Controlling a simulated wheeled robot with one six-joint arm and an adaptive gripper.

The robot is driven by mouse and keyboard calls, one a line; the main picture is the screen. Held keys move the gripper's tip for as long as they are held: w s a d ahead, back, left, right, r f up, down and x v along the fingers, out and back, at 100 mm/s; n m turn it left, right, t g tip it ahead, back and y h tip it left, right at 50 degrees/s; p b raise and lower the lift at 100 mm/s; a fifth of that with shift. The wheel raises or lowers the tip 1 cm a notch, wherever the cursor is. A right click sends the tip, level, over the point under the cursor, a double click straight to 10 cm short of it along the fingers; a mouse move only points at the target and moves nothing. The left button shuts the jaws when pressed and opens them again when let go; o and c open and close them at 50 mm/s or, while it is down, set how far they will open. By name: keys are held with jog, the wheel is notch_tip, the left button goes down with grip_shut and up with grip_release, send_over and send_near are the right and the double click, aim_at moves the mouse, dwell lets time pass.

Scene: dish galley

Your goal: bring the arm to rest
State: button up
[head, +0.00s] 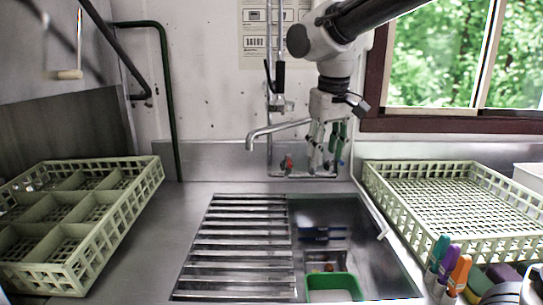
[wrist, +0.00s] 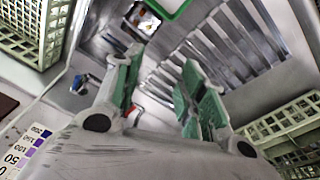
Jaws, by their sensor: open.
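My arm reaches in from the top right of the head view, with my gripper (head: 325,162) hanging down over the back of the sink (head: 375,255), in front of the tap. In the wrist view, my gripper (wrist: 160,72) has its two green-padded fingers spread apart with nothing held between them. Below the fingers lie the slatted rack (wrist: 232,50) and part of the basin. The fingers appear clear of the counter and both crates.
A compartment crate (head: 112,222) stands left, a mesh crate (head: 450,232) right. The tap (head: 275,132) and its pipes are close to my gripper. A green-rimmed tub (head: 334,281) is in the basin. Colourful-handled tools (head: 459,270) stand front right. The slatted rack (head: 240,240) is bare.

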jog(key=s+d+f+m+t, duration=0.1)
jog(key=s+d+f+m, duration=0.1)
jog(key=s+d, duration=0.7)
jog(key=s+d+f+m+t, duration=0.1)
jog(key=s+d+f+m, duration=0.1)
jog(key=s+d, duration=0.8)
jog(key=shift+d+f+m, duration=0.3)
jog(key=shift+d+f, duration=0.15)
jog(key=shift+d, duration=2)
